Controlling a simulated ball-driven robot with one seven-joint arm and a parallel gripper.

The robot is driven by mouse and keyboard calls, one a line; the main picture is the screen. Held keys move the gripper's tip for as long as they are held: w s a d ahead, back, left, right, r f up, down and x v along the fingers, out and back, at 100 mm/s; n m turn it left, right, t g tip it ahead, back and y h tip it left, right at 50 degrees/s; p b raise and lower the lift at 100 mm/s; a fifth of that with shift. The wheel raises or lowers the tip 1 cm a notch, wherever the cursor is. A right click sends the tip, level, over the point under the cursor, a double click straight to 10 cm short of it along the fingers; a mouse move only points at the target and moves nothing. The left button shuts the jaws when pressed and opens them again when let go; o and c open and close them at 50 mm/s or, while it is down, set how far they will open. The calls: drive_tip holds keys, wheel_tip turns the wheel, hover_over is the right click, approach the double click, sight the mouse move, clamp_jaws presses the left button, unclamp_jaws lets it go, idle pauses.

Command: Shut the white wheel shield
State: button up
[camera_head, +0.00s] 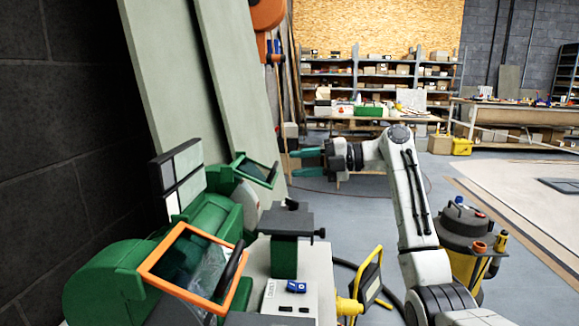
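A green bench grinder stands at the lower left. A pale wheel (246,195) shows partly at its far end, beneath a green-framed clear shield (257,169). This shield is tilted and stands up off the wheel. A larger orange-framed shield (192,268) sits at the near end of the grinder. My gripper (292,163) has green fingers pointing left, spread apart with nothing between them. It is to the right of the green-framed shield, at about its height in the picture, and looks apart from it. The depth between them is hard to judge.
A green block with a dark top (291,222) stands just right of the wheel, below my gripper. A yellow-framed item (369,281) and a dark drum with tools (468,236) stand to the right. Tall pale boards (240,80) lean behind the grinder.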

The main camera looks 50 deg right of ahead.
drive_tip(key=f+v, duration=0.1)
drive_tip(key=v, duration=0.5)
drive_tip(key=shift+s+d+r, duration=0.25)
drive_tip(key=shift+s+r, duration=0.1)
drive_tip(key=shift+r, duration=0.2)
